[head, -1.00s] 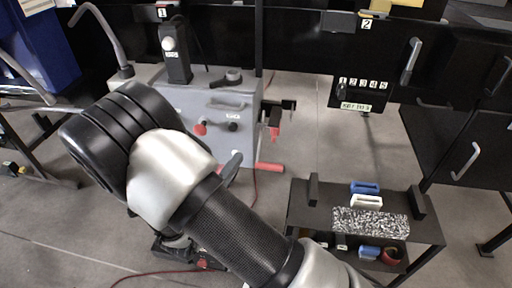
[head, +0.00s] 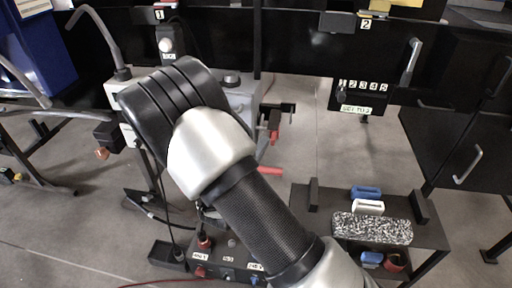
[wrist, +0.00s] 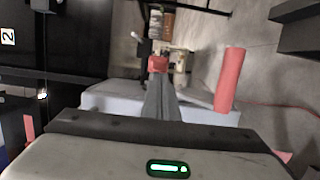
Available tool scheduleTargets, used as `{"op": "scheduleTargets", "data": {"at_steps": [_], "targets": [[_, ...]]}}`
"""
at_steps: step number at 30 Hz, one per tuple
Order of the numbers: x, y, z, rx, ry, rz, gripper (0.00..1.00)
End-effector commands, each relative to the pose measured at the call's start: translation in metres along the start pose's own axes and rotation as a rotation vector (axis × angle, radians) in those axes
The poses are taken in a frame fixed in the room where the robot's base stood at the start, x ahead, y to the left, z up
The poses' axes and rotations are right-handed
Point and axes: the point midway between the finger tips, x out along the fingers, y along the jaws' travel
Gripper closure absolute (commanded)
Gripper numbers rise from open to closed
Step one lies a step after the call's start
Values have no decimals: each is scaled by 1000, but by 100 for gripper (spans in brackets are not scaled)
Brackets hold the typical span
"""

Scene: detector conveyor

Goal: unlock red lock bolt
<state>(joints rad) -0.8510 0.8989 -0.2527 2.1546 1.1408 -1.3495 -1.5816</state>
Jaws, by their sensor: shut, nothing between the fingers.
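In the head view a red piece (head: 275,124) hangs at a black bracket on the right side of the grey box (head: 240,97). A red cylindrical bar (head: 269,170) sticks out lower down; it also shows large in the wrist view (wrist: 230,80), right of my fingers. I cannot tell for sure which of these is the lock bolt. My gripper (wrist: 159,77) is shut and empty. Its fingertips point at a small red block (wrist: 157,64) and overlap it in the picture; contact cannot be told.
A low black table (head: 323,207) at right carries blue and white pieces and a speckled block (head: 372,228). A control box (head: 228,265) with red and blue knobs lies on the floor at lower centre. Black panels stand behind; open floor lies between.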

Motion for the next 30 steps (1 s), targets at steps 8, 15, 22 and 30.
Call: {"op": "scheduleTargets", "data": {"at_steps": [8,15,22,30], "targets": [[0,0,1,0,0,0,100],[7,1,29,-3,-2,-1,100],[8,0,33,-1,-6,0,100],[10,0,34,-2,-10,0,100]]}}
